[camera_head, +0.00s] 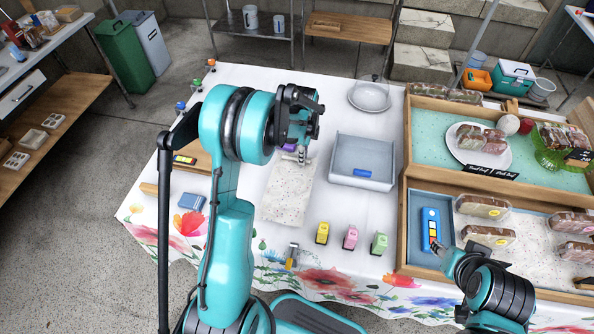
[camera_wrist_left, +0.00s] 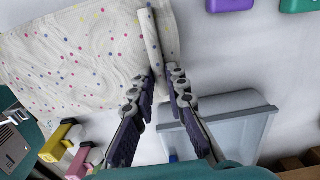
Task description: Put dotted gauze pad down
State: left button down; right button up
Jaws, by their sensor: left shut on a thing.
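The dotted gauze pad (camera_head: 288,193) is a white sheet with small coloured dots. It lies largely flat on the tablecloth, left of the grey bin. In the left wrist view the pad (camera_wrist_left: 75,50) has a raised, folded edge at its right side. My left gripper (camera_wrist_left: 163,84) is shut on that edge. In the head view my left gripper (camera_head: 303,150) is at the pad's far end, partly hidden by its own arm. My right gripper (camera_head: 438,247) is at the lower right, by a blue device with coloured buttons (camera_head: 430,218); its fingers are too small to read.
A grey bin (camera_head: 362,182) stands right of the pad. Yellow, pink and green small items (camera_head: 350,238) stand in front of the bin. A wooden display case (camera_head: 402,200) with packaged baked goods fills the right side.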

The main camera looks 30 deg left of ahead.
pick_arm(q)
notch_tip(320, 180, down, 6)
jog(key=shift+r+b, duration=0.2)
jog(key=shift+b, duration=0.65)
jog(key=shift+f, duration=0.1)
jog(key=c, duration=1.5)
grip_release()
